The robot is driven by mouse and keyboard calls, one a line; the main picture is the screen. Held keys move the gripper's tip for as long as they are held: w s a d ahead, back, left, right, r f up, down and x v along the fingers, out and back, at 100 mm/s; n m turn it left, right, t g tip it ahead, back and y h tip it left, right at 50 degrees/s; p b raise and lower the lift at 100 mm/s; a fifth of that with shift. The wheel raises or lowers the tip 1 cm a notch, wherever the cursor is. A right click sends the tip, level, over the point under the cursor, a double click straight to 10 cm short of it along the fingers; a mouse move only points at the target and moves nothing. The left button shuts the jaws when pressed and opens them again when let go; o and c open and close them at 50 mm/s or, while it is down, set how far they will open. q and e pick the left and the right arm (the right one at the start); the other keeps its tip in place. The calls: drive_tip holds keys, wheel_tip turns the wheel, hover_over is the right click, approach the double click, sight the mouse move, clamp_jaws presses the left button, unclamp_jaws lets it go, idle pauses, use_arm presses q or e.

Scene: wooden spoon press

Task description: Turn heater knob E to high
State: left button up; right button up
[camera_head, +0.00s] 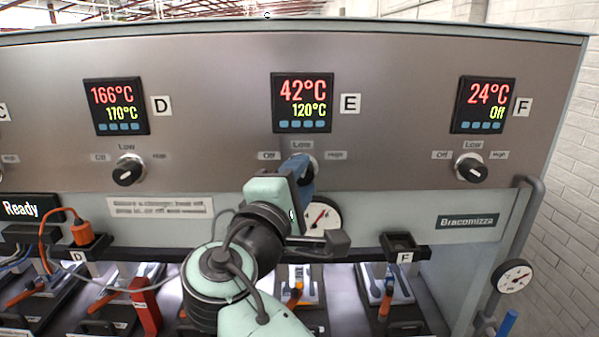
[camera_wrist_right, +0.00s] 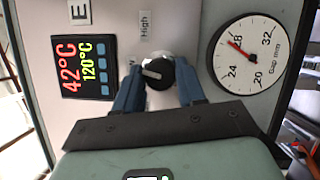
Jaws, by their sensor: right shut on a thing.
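Heater knob E (camera_wrist_right: 160,72) is a round black knob with a light pointer line. In the right wrist view the pointer points left, roughly toward the partly hidden Low label. The High label (camera_wrist_right: 145,24) is above the knob there. My right gripper (camera_wrist_right: 158,88) has its blue fingers on both sides of the knob, shut on it. In the head view the right gripper (camera_head: 301,172) covers most of the knob under the Low label. Display E (camera_head: 302,103) reads 42°C in red and 120°C in green. My left gripper is not in view.
Knob D (camera_head: 129,170) and knob F (camera_head: 471,168) sit on either side on the same panel. A round gap gauge (camera_wrist_right: 246,56) is close beside knob E, below it on the panel. A grey pipe (camera_head: 528,215) runs at the right edge.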

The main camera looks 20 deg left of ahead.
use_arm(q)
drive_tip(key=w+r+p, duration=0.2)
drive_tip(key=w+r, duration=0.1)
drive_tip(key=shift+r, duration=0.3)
use_arm(e)
drive_tip(key=m+g, duration=0.1)
drive_tip(key=m, duration=0.2)
drive_tip(key=m+g+y, duration=0.1)
drive_tip(key=m+g, duration=0.1)
drive_tip(key=m, duration=0.2)
drive_tip(key=shift+r+m, duration=0.2)
drive_tip(key=shift+m, duration=0.1)
drive_tip(key=o, duration=1.1)
drive_tip(key=shift+c, duration=0.2)
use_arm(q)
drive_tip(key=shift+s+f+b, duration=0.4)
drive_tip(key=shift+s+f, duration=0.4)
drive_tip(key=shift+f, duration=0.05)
use_arm(e)
drive_tip(key=v, duration=1.3)
drive_tip(key=shift+s+d, duration=0.15)
drive_tip(key=shift+s, duration=0.05)
